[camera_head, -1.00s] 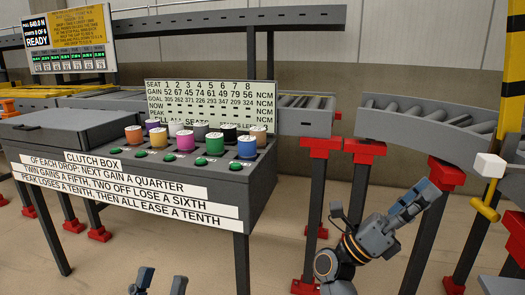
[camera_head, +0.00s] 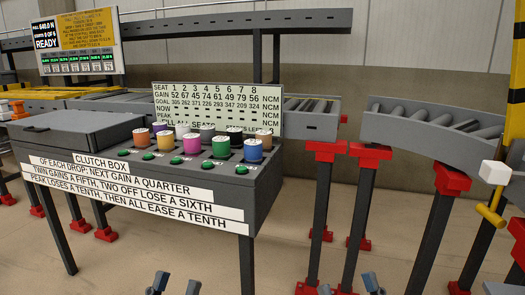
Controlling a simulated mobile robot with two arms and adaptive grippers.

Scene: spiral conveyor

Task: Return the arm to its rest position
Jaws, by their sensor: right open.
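My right gripper (camera_head: 348,286) shows only at the bottom edge, right of the middle. Its two fingertips stand apart with nothing seen between them. My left gripper (camera_head: 157,284) barely shows at the bottom edge, left of the middle, below the clutch box. The rest of both arms is out of view.
Several coloured cylinders, such as the green one (camera_head: 221,147), stand on the clutch box near a number board (camera_head: 217,107). Roller conveyors (camera_head: 430,132) on red-footed legs run behind. A yellow post with a white block (camera_head: 495,172) stands at right.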

